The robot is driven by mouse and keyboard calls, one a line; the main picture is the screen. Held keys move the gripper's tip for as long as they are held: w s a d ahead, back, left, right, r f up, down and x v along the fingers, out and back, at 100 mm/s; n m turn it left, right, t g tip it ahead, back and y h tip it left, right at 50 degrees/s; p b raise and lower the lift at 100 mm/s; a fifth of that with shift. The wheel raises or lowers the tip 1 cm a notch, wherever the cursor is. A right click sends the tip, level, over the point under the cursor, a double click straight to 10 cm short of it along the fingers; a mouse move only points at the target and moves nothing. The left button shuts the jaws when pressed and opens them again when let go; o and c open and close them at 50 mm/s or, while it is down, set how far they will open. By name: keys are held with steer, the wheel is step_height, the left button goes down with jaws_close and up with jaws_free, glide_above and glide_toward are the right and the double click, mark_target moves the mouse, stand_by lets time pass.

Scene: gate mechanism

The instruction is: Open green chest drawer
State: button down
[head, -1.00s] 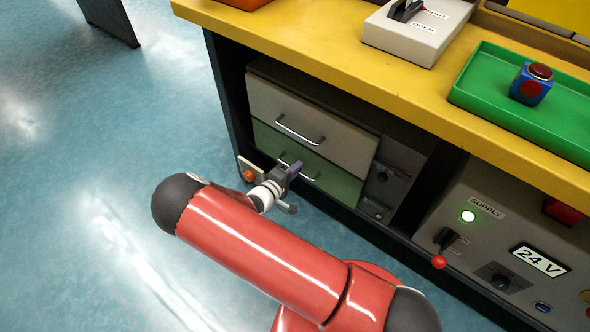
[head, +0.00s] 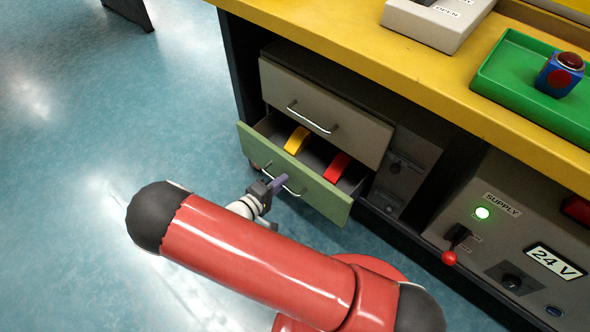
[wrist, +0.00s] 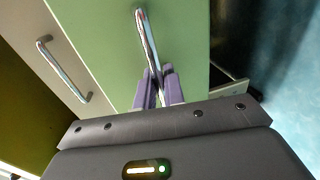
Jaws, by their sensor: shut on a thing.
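The green drawer (head: 318,195) is the lower drawer of the chest and stands pulled out, its inside showing. A yellow piece (head: 296,140) and a red piece (head: 337,167) lie in it. Its metal handle (head: 293,189) is on the front face. My gripper (head: 279,184) is shut on this handle. In the wrist view the purple fingers (wrist: 158,88) close around the lower end of the handle (wrist: 148,42), against the green front (wrist: 105,35).
The grey upper drawer (head: 322,110) is shut, with its own handle. The yellow worktop (head: 390,75) overhangs the chest and carries a green tray (head: 495,88) with a blue button box (head: 560,74). A supply panel (head: 500,240) stands at right. Open blue floor lies at left.

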steer(key=f+b+v, duration=0.2)
steer(key=b+v, duration=0.1)
steer(key=v, duration=1.1)
steer(key=shift+s+a+f, duration=0.25)
steer(key=shift+s+f, duration=0.15)
steer(key=shift+s, duration=0.1)
steer(key=c, duration=1.9)
jaws_free()
steer(key=shift+a, duration=0.1)
steer(key=v, duration=0.7)
steer(key=shift+s+a+r+b, duration=0.1)
steer(key=shift+s+b, duration=0.2)
steer(key=shift+b, duration=0.05)
steer(key=shift+a, duration=0.1)
